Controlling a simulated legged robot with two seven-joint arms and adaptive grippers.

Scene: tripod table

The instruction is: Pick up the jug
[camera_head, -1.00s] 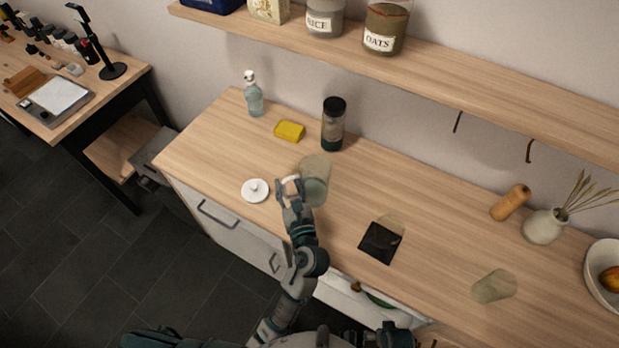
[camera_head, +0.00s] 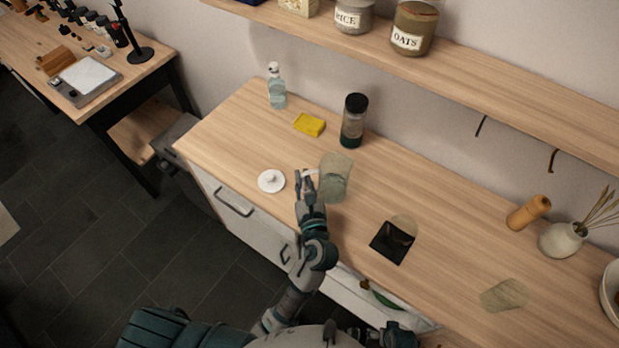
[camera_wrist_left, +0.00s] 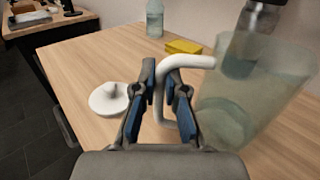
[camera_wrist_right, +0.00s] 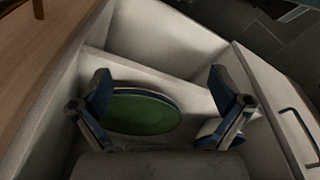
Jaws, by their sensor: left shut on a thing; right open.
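The jug (camera_head: 337,178) is a greenish see-through vessel with a pale handle, standing on the wooden counter. In the left wrist view the jug (camera_wrist_left: 235,110) is at the right, with its white handle (camera_wrist_left: 188,62) curving toward my gripper. My left gripper (camera_head: 304,180) is at the handle side of the jug. In the left wrist view its fingers (camera_wrist_left: 164,85) are shut on the handle. A white round lid with a knob (camera_head: 271,181) lies to the left of the gripper. My right gripper (camera_wrist_right: 160,78) is open and empty, over an open drawer.
A dark-lidded bottle (camera_head: 353,121) stands just behind the jug. A yellow sponge (camera_head: 309,125) and a soap bottle (camera_head: 276,87) are farther back. A dark square (camera_head: 393,242) and a see-through glass (camera_head: 503,295) are to the right. The drawer holds a green round thing (camera_wrist_right: 145,112).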

